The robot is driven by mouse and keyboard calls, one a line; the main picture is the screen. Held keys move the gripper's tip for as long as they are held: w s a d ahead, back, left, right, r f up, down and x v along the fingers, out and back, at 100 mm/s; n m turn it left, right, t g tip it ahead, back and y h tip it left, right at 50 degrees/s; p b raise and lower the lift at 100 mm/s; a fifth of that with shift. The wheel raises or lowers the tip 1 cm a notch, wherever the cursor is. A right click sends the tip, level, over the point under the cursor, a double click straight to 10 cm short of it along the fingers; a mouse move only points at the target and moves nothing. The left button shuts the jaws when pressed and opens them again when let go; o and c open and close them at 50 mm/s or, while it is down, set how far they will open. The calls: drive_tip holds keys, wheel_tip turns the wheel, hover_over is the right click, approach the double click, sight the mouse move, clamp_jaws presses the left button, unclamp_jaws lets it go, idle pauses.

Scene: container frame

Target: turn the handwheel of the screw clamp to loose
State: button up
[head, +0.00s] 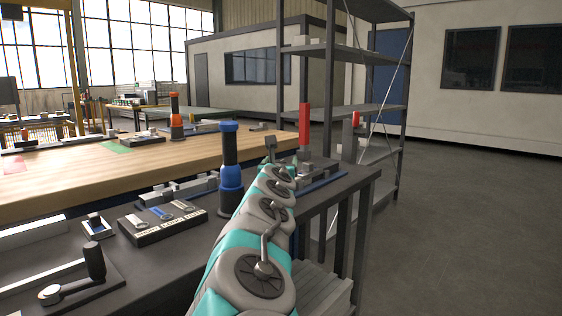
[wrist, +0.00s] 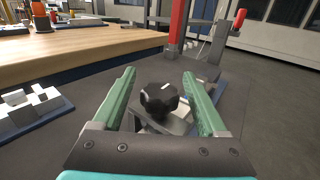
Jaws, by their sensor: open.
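A black lobed handwheel (wrist: 158,101) shows in the wrist view, low between the fingers of my gripper (wrist: 158,76). It sits on a grey metal clamp body (wrist: 178,124) on the dark bench top. My gripper is open, with one green finger on each side of the handwheel. I see no finger clearly touching it; the exact gap and height cannot be told. The clamp's screw is hidden under the wheel. In the head view my own arm reaches over the bench and hides the handwheel.
A red upright post (head: 304,127) stands just beyond the clamp, and a red-handled lever (wrist: 238,20) is to its right. A black and blue upright handle (head: 230,160), a labelled panel (head: 162,222) and a crank (head: 93,265) stand left of my arm. A metal shelf (head: 372,107) stands behind.

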drive_tip(key=shift+w, duration=0.4)
drive_tip(key=shift+c, duration=0.2)
clamp_jaws()
idle(0.3)
